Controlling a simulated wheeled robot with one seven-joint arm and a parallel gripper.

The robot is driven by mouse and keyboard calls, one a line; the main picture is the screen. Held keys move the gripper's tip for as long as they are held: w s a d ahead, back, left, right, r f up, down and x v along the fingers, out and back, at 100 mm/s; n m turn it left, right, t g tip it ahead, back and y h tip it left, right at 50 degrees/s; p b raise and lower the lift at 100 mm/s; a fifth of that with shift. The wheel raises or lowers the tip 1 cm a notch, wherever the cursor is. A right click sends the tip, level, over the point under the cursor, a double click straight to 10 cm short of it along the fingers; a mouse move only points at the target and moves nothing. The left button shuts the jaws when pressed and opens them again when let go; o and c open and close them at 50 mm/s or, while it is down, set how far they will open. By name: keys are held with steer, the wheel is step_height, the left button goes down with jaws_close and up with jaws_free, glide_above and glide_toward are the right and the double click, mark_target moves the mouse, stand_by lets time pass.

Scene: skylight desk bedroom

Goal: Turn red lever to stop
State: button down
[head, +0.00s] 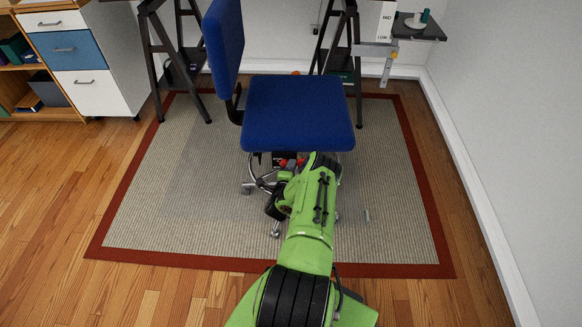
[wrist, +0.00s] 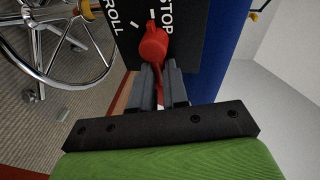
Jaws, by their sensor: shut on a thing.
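The red lever (wrist: 153,45) shows in the wrist view, mounted on a black panel (wrist: 188,50). The panel carries white lettering, "STOP" beside the top of the lever and "ROLL" to its left, with white tick marks between. My gripper (wrist: 160,88) is shut on the lever's narrow red handle, with a grey finger on either side of it. The knob end of the lever lies near the "STOP" word. In the head view, my green arm reaches to the underside of the blue chair (head: 297,112), where small red parts show. The fingers are hidden there.
The chair's chrome wheeled base (wrist: 75,45) is to the left in the wrist view. A striped rug with a red border (head: 180,260) lies under the chair. Black trestle legs (head: 170,60) stand behind. A white wall (head: 500,130) bounds the right, with a small shelf (head: 418,30).

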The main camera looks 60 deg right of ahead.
steer(key=shift+s+d+m, duration=0.15)
steer(key=shift+d+m, duration=0.05)
steer(key=shift+m, duration=0.3)
steer(key=c, duration=0.7)
jaws_free()
steer(key=shift+f, duration=0.15)
steer(key=shift+o, duration=0.2)
steer(key=shift+a, duration=0.1)
steer(key=p+v, duration=0.5)
steer(key=v, duration=1)
steer(key=shift+s+a+p, duration=0.2)
steer(key=shift+a+p, duration=0.05)
steer(key=shift+p, duration=0.15)
